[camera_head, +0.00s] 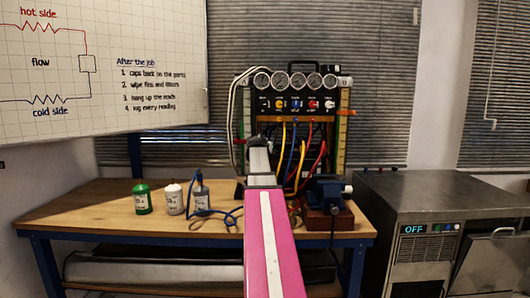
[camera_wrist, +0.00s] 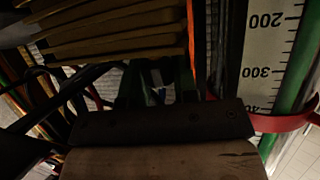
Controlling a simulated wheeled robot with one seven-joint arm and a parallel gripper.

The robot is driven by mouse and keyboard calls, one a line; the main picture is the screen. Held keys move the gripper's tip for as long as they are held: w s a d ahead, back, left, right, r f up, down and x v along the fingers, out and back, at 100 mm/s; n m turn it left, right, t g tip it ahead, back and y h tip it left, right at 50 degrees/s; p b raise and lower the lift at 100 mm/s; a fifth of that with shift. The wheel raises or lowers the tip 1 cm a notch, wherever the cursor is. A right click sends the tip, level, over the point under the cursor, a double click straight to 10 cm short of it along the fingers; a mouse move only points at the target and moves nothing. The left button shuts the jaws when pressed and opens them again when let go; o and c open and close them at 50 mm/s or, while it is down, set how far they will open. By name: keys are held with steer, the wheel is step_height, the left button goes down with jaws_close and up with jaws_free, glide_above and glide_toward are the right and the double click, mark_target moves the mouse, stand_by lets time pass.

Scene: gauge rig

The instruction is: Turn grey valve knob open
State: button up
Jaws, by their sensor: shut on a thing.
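The gauge rig (camera_head: 300,102) stands at the back of the bench, with a row of coloured knobs under its gauges. A dark greyish knob (camera_head: 264,104) seems to sit at the left end of that row, but it is too small to be sure. My gripper (camera_head: 258,140) is at the rig's lower left, below the row in the picture. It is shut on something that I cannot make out.
A scaled column (camera_wrist: 268,60) with a red band is close at right in the wrist view. Yellow, blue and red hoses (camera_head: 302,155) hang to the right of my arm. Bottles (camera_head: 173,198) stand at left on the bench, and a blue vise (camera_head: 328,192) at right.

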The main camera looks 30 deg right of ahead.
steer(key=shift+n+y, duration=0.4)
steer(key=o, duration=0.9)
steer(key=shift+s, duration=0.1)
steer(key=v, duration=1)
steer(key=shift+s+a, duration=0.2)
steer(key=shift+s, duration=0.15)
steer(key=shift+f, duration=0.1)
